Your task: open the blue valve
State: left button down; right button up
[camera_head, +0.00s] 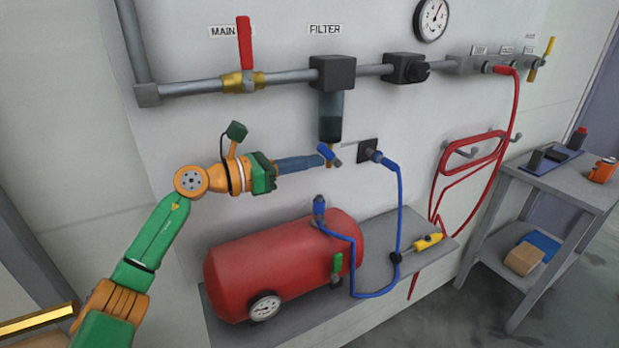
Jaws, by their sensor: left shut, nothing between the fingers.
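The blue valve (329,154) is a small blue lever on a brass fitting under the filter's dark bowl (330,118). Its lever is tilted, running from upper left to lower right. My left gripper (317,161) reaches in from the left with its blue-grey fingers shut and nothing between them. The fingertips are right beside the lever's left side; I cannot tell whether they touch it. Part of the brass fitting shows below the lever. My right gripper is out of view.
A grey pipe with a red-handled main valve (245,45) runs above. A red tank (285,265) with a blue hose (399,205) stands on a shelf below. A black wall socket (367,151) is close on the right. A grey cart (540,180) stands at far right.

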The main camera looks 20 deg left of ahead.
aim_at(322, 145)
pick_arm(q)
jog(key=shift+w+d+r+p, duration=0.2)
jog(key=shift+r+p, duration=0.1)
jog(key=shift+r, duration=0.2)
jog(key=shift+w+d+r+p, duration=0.15)
jog(key=shift+w+r+p, duration=0.1)
jog(key=shift+r+p, duration=0.15)
jog(key=shift+w+d+r+p, duration=0.15)
jog(key=shift+w+r+p, duration=0.1)
jog(key=shift+r, duration=0.3)
